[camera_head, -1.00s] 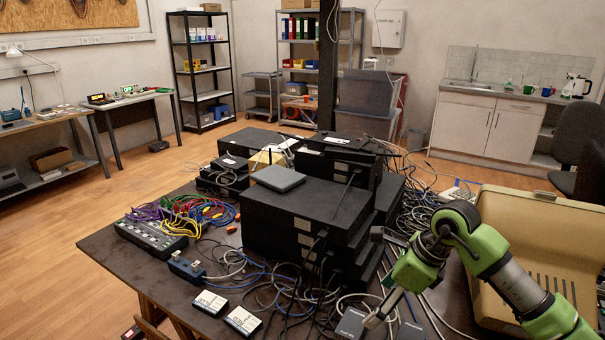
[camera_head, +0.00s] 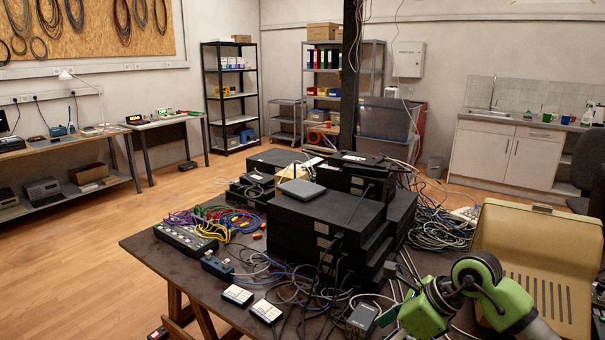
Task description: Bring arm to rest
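My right arm (camera_head: 482,285), green and grey, comes in from the lower right corner. It is bent over the front right of the dark table (camera_head: 150,248). Its gripper end (camera_head: 388,317) is low in the picture, beside a small black adapter box (camera_head: 361,319) on the table. The fingers are mostly hidden or cut off, so I cannot tell whether they are open or shut, or whether they touch anything. My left arm and gripper are not in view.
Stacked black network boxes (camera_head: 318,222) fill the table's middle, with tangled cables around. A beige slotted case (camera_head: 535,265) stands right, close to my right arm. A power strip (camera_head: 185,240) and two small white-topped boxes (camera_head: 237,296) lie left.

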